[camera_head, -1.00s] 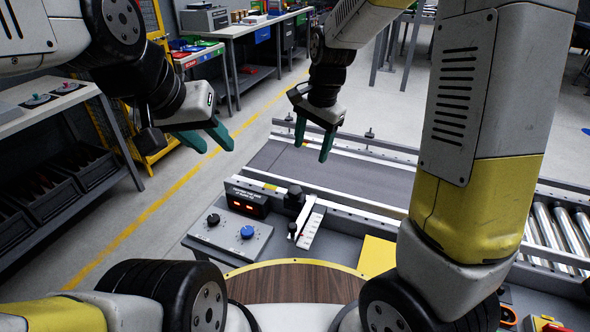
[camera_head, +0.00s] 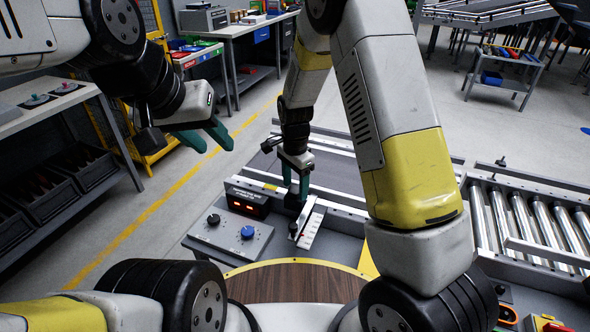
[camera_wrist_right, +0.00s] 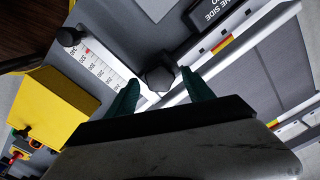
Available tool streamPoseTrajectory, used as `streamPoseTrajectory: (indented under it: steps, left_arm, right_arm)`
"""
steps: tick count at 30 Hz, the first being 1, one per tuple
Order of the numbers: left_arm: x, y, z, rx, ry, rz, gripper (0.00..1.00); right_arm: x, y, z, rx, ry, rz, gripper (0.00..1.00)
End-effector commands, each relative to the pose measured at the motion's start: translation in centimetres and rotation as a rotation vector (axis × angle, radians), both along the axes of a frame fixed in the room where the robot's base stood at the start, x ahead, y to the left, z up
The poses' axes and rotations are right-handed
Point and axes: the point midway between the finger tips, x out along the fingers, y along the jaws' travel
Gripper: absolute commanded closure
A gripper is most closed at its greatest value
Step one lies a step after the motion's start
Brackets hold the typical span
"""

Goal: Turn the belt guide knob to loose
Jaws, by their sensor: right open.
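A black lobed knob (camera_wrist_right: 158,74) stands on the belt guide beside a white scale plate (camera_wrist_right: 100,63); I take it to be the belt guide knob. In the head view the knob (camera_head: 293,202) is partly hidden just below my right gripper (camera_head: 297,188). In the right wrist view, the two green fingers of my right gripper (camera_wrist_right: 163,90) are apart, one on each side of the knob; I cannot tell whether they touch it. A smaller black knob (camera_wrist_right: 69,36) sits at the scale's end. My left gripper (camera_head: 208,136) is open and empty, away to the left.
A control panel (camera_head: 230,238) with a black dial (camera_head: 213,219) and a blue dial (camera_head: 247,232) lies left of the scale, below a box with a red display (camera_head: 246,202). A yellow block (camera_wrist_right: 52,105) is near the scale. A roller conveyor (camera_head: 530,222) is at right.

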Motion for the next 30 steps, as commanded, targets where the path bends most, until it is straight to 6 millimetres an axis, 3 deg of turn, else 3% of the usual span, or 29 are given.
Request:
streamPoseTrajectory:
  steps: [8, 18, 30]
  left_arm:
    - [0.00, 0.00, 0.00, 0.000, 0.000, 0.000, 0.64]
    - [0.00, 0.00, 0.00, 0.000, 0.000, 0.000, 0.64]
    - [0.00, 0.00, 0.00, 0.000, 0.000, 0.000, 0.64]
  right_arm:
    - [-0.01, 0.01, -0.29, 0.000, 0.000, 0.001, 0.39]
    - [0.00, 0.00, -0.26, 0.000, 0.000, 0.001, 1.00]
    - [0.02, -0.03, -0.22, 0.000, -0.001, 0.084, 1.00]
